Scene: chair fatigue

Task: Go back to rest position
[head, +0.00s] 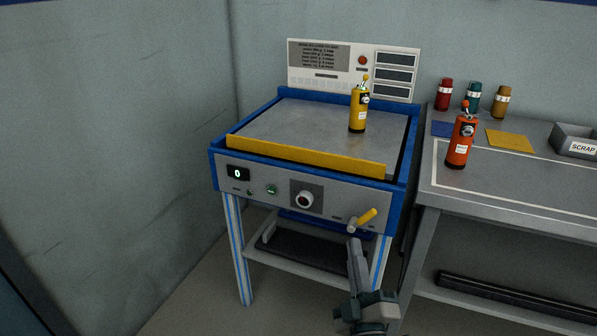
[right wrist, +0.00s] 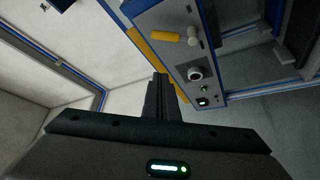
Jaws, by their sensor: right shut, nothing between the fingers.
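My right gripper (head: 355,250) is in front of the blue-framed test machine (head: 213,165), below the yellow-handled lever (head: 362,220) on its front panel. Its fingers are shut with nothing between them. In the right wrist view the shut fingers (right wrist: 161,85) point away, beside the machine's front panel (right wrist: 185,50). The gripper appears apart from the lever. My left gripper is in neither view.
A yellow bottle (head: 358,110) stands on the machine's top. An orange bottle (head: 460,142) stands on the grey bench (head: 500,190) at right, with several small bottles and a scrap bin (head: 578,140) behind. Walls stand at left and back.

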